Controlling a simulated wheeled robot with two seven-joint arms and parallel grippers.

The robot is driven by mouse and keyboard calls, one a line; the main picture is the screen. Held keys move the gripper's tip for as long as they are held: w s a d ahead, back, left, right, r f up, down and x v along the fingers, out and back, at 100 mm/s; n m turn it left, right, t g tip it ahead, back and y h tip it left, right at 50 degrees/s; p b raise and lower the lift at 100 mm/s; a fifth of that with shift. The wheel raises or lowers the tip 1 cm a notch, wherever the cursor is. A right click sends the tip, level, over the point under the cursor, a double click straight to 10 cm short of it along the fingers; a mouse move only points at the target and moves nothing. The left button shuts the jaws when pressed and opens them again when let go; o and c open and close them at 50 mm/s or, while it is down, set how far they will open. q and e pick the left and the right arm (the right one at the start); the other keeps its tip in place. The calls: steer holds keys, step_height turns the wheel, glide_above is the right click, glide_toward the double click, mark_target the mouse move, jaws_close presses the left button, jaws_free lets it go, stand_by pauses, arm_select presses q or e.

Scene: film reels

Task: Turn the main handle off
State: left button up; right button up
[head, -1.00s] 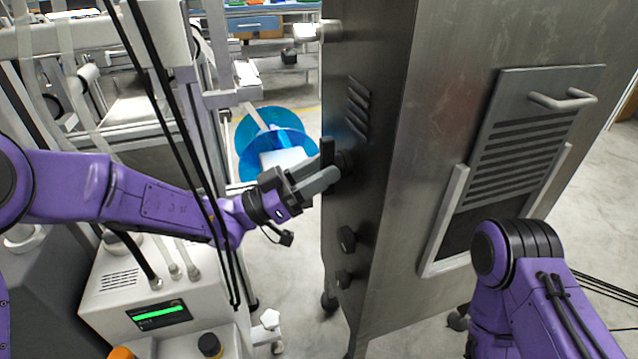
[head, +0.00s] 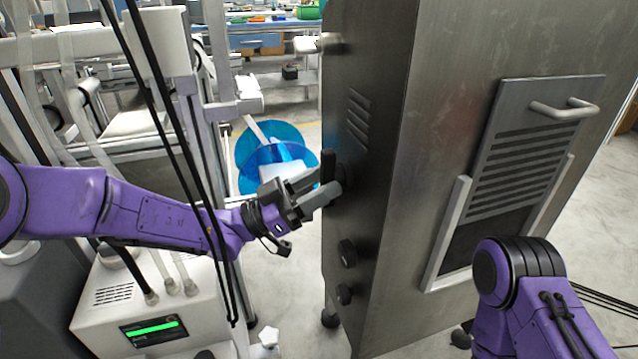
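The main handle (head: 328,164) looks like an upright black bar on a round base, on the dark left side of the tall steel cabinet (head: 455,60). My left gripper (head: 329,183) is at this handle, its two grey fingers pointing right at its lower part. The near finger covers that part, so I cannot tell whether the fingers press on it. The handle's upper end shows above the fingers and stands vertical. Only a purple link of my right arm shows at the lower right; my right gripper is out of view.
Two black knobs, an upper one (head: 347,252) and a lower one (head: 343,294), sit below the handle. A blue film reel (head: 262,140) is behind my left gripper. A white machine with a green display (head: 155,330) stands at the lower left. Black cables hang before my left arm.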

arm_select(q)
steer(key=shift+a, duration=0.15)
steer(key=p+v, duration=0.1)
steer(key=v, duration=0.6)
steer(key=shift+s+a+f, duration=0.1)
steer(key=shift+s, duration=0.05)
